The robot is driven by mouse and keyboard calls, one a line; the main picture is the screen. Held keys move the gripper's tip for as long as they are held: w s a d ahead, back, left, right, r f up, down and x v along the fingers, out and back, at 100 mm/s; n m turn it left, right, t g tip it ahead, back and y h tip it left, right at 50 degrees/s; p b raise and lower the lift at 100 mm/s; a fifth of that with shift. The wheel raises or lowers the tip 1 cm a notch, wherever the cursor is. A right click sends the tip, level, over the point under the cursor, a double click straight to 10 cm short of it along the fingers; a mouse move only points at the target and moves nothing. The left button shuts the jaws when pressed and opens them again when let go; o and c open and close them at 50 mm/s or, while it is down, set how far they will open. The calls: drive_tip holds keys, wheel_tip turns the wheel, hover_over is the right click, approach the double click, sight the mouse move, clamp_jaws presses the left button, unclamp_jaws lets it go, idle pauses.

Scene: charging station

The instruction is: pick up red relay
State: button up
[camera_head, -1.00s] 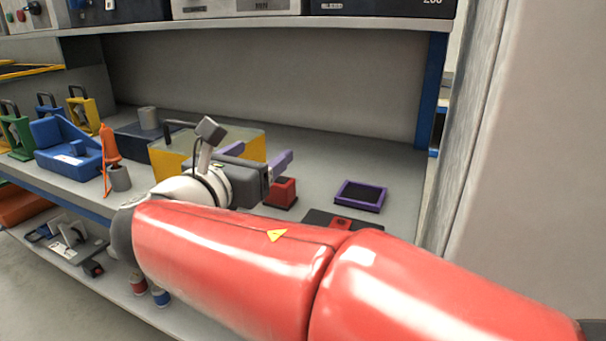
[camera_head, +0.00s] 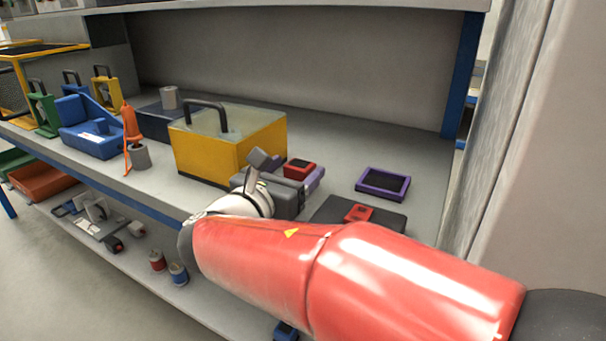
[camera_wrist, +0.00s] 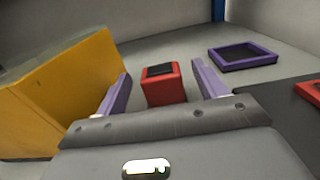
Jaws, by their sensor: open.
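The red relay (camera_wrist: 163,87) is a small red block with a dark top, standing on the grey shelf. In the wrist view it lies ahead, between the lines of the two purple fingers of my gripper (camera_wrist: 160,85), with gaps on both sides. The fingers are open and hold nothing. In the head view the relay (camera_head: 299,168) shows just beyond my gripper (camera_head: 301,184), its lower part hidden by the gripper. I cannot tell how far the fingertips reach along its sides.
A yellow box with a clear lid and black handle (camera_head: 228,146) stands close left of the gripper. A purple-rimmed tray (camera_head: 383,184) lies to the right. A dark plate (camera_head: 332,209) with a red piece (camera_head: 358,213) lies at the front right. A blue bin (camera_head: 91,141) stands far left.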

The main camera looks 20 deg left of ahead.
sight(305, 161)
drive_tip(key=w, duration=0.4)
drive_tip(key=shift+w+d, duration=0.2)
drive_tip(key=shift+w, duration=0.1)
drive_tip(key=shift+c, duration=0.4)
drive_tip(key=c, duration=1)
wheel_tip(305, 161, up, 20)
drive_tip(key=shift+r+p, duration=0.1)
drive_tip(key=shift+p, duration=1.1)
